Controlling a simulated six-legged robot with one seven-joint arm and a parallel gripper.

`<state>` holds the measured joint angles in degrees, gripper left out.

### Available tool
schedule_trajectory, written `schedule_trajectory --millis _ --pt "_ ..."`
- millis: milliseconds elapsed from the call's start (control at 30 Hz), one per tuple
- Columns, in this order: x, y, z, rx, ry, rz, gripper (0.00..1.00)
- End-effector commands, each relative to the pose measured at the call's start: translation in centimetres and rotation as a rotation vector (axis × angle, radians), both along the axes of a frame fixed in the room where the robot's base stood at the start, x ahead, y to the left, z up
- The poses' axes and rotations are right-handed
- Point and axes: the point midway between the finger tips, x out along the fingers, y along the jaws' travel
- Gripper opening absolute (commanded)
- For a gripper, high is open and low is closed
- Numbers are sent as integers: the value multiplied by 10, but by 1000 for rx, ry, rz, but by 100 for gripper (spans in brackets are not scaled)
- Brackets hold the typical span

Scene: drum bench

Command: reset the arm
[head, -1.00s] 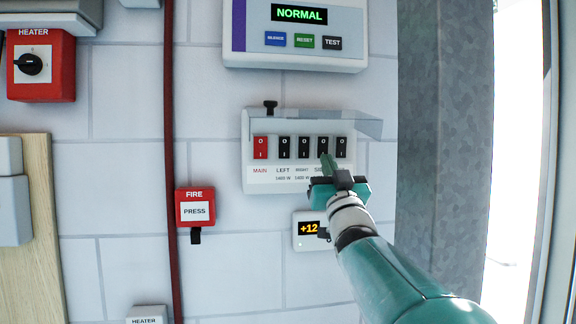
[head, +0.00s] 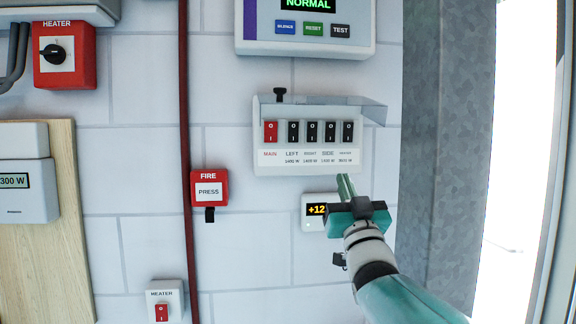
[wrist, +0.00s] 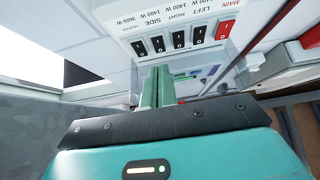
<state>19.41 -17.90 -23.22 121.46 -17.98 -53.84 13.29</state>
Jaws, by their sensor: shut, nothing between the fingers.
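My gripper (head: 346,187) is in front of the wall, just below the right part of the switch panel (head: 262,160). Its green fingers are together and hold nothing. In the wrist view my gripper (wrist: 157,88) points toward the panel, and the row of switches shows upside down. The panel has a red MAIN switch (head: 270,132) and several black switches (head: 311,132). Its clear cover (head: 340,105) is raised above them. I cannot tell whether the fingertips touch the panel's lower edge.
A small +12 display (head: 315,210) is partly hidden behind my gripper. A red FIRE box (head: 209,189) hangs to the left beside a dark red pipe (head: 184,150). An alarm panel (head: 307,40) is above. A HEATER switch (head: 162,308) is low on the wall. A grey column (head: 425,150) stands right.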

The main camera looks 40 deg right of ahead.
Motion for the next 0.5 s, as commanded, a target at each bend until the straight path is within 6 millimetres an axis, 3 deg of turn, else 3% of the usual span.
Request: schedule_trajectory --millis 133,500 --pt "-9 4 -12 1 1 -1 0" --pt "-13 6 -14 1 1 -1 0"
